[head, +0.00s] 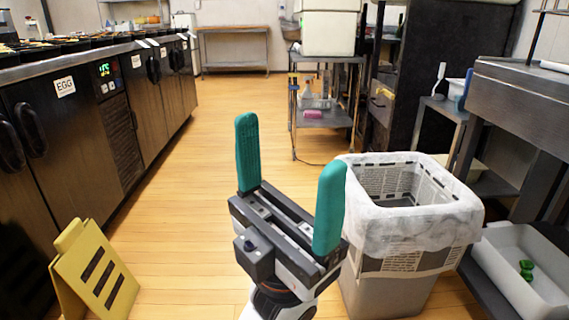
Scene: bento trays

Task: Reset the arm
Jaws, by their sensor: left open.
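My left gripper (289,190) is raised in the middle of the head view, with its two teal fingers pointing up. The fingers stand wide apart and nothing is between them. It is in front of a bin (387,292) lined with a white bag and newspaper-print paper; the right finger overlaps the bin's left edge in the picture. My right gripper is not in view.
A yellow floor sign (97,275) stands at the lower left. Dark fridge counters (75,135) line the left side. A metal cart (328,117) stands at the back. A white tub (520,275) with a green item is at the lower right. Wooden floor (230,90) is clear between.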

